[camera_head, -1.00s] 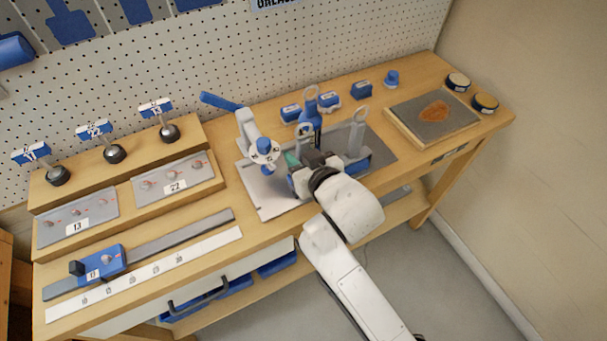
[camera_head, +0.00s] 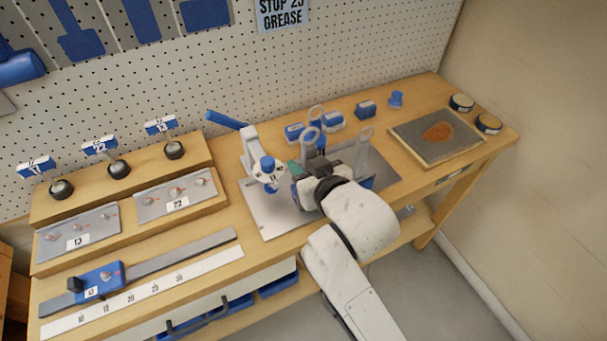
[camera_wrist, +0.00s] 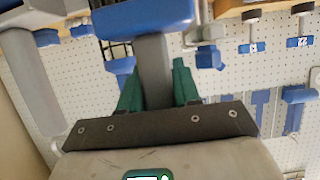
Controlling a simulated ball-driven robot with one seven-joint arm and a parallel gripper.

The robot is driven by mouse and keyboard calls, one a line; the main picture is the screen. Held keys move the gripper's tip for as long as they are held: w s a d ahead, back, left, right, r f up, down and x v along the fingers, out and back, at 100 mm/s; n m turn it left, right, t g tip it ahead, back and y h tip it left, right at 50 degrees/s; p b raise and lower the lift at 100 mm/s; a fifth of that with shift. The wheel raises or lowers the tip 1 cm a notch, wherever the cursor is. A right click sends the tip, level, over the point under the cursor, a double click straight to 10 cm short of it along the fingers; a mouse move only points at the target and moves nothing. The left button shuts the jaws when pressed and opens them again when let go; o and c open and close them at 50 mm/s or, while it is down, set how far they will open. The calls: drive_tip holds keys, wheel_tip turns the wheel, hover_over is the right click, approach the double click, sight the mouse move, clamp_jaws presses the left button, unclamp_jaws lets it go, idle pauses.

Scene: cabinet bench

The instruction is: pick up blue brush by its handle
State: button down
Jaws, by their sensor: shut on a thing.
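My gripper (camera_head: 304,170) is over the grey plate in the middle of the bench. In the wrist view its green fingers (camera_wrist: 155,88) are shut on either side of an upright grey handle. This handle belongs to the blue brush, whose wide blue head (camera_wrist: 145,16) shows beyond the fingers.
A grey clamp with a blue lever (camera_head: 227,120) stands close on the left. Small blue blocks (camera_head: 332,121) line the back. A framed plate with a rusty patch (camera_head: 408,139) lies to the right. A pegboard (camera_head: 340,60) closes off the back.

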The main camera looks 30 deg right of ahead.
drive_tip(key=s+r, duration=0.2)
drive_tip(key=r, duration=0.1)
drive_tip(key=s+r, duration=0.1)
drive_tip(key=shift+s+a+r, duration=0.3)
drive_tip(key=shift+s+a, duration=0.1)
drive_tip(key=a+p+v, duration=0.2)
drive_tip(key=p+v, duration=0.1)
drive_tip(key=v, duration=0.7)
drive_tip(key=shift+r+p, duration=0.25)
drive_tip(key=shift+p, duration=0.1)
